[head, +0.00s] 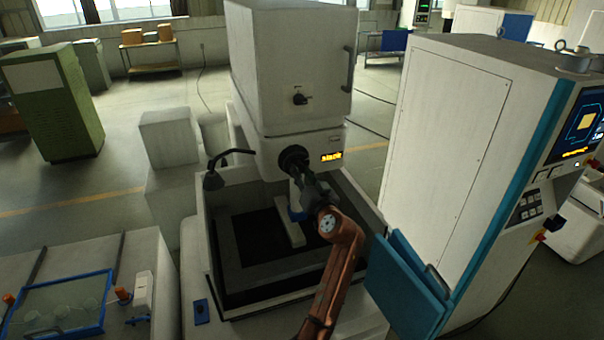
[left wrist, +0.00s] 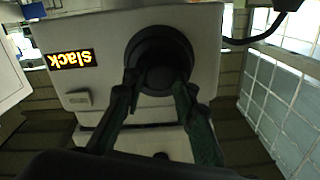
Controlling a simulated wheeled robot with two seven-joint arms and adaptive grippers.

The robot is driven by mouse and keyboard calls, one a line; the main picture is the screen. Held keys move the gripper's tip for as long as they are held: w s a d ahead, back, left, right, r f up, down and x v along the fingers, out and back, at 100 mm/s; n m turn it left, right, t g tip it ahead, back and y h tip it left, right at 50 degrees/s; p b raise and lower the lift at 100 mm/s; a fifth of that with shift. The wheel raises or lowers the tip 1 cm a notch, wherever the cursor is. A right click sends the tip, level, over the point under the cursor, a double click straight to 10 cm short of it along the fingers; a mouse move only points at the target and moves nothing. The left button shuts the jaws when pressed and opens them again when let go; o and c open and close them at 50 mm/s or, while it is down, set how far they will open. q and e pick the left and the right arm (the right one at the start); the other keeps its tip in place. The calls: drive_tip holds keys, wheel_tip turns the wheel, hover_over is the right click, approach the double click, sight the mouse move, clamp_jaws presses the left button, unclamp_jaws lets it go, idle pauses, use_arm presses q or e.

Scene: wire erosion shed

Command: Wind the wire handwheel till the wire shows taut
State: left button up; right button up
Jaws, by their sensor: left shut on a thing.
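The black wire handwheel (head: 292,158) sits on the front of the white machine head (head: 300,120). It also shows in the left wrist view (left wrist: 160,45) as a dark round knob. My left gripper (head: 300,174) reaches up to it, at the end of a brown-orange arm. In the left wrist view, its two fingers (left wrist: 156,84) are shut on the handwheel, one on each side. The small display (left wrist: 71,59) beside the handwheel reads "slack" in orange letters, upside down in that view. It also glows in the head view (head: 331,156). My right gripper is not in view.
A dark work tank (head: 225,250) with pale walls lies below the handwheel. A black bent lamp (head: 215,178) stands at its left. A tall control cabinet (head: 450,130) with a blue-green edge stands close on the right. A bench with a blue-framed tray (head: 60,305) is at lower left.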

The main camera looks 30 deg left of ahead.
use_arm(q)
drive_tip(key=shift+m, duration=1.2)
drive_tip(key=o, duration=1.2)
drive_tip(key=shift+c, duration=0.2)
drive_tip(key=shift+d, duration=0.1)
drive_tip(key=v, duration=0.7)
drive_tip(key=shift+s, duration=0.25)
drive_tip(key=shift+d, duration=0.1)
